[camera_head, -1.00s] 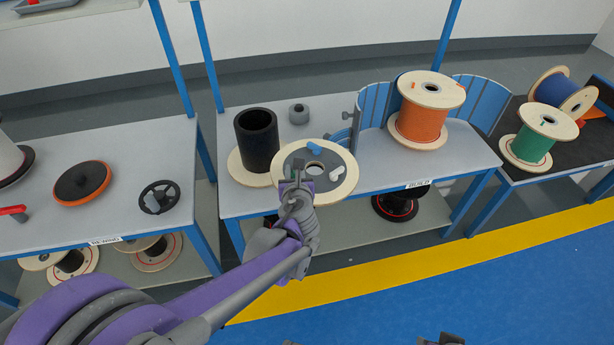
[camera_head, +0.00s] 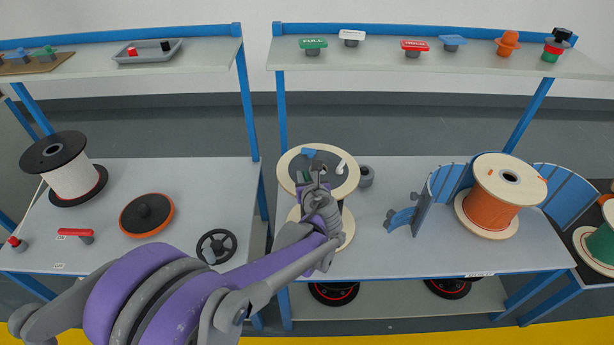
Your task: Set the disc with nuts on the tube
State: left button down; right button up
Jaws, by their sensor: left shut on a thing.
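The disc (camera_head: 290,165), pale wood with a grey centre plate, a blue nut (camera_head: 309,153) and a white nut (camera_head: 341,168), is at the left part of the middle table. My left gripper (camera_head: 315,172) is shut on its near edge. The disc appears raised above the black tube, which stands on a wooden base disc (camera_head: 348,228). The held disc and my arm hide nearly all of the tube, so I cannot tell whether they touch. My right gripper is not in view.
A small grey cylinder (camera_head: 365,177) stands right of the held disc. An orange cable spool (camera_head: 492,203) stands by blue curved panels (camera_head: 566,192) further right. The left table holds a white spool (camera_head: 72,180), an orange-rimmed disc (camera_head: 147,216) and a handwheel (camera_head: 217,247).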

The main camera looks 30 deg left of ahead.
pick_arm(q)
jog(key=shift+w+a, duration=0.1)
jog(key=shift+w, duration=0.05)
jog(key=shift+f+b, duration=0.6)
jog(key=shift+f, duration=0.1)
notch_tip(320, 180, down, 4)
jog(key=b, duration=0.3)
jog(key=shift+f, duration=0.1)
jog(key=shift+d, duration=0.3)
jog(key=shift+s+d, duration=0.25)
jog(key=shift+d, duration=0.35)
jog(key=shift+s+d, duration=0.2)
jog(key=shift+d, duration=0.35)
jog(key=shift+d, duration=0.25)
jog(key=shift+d, duration=0.45)
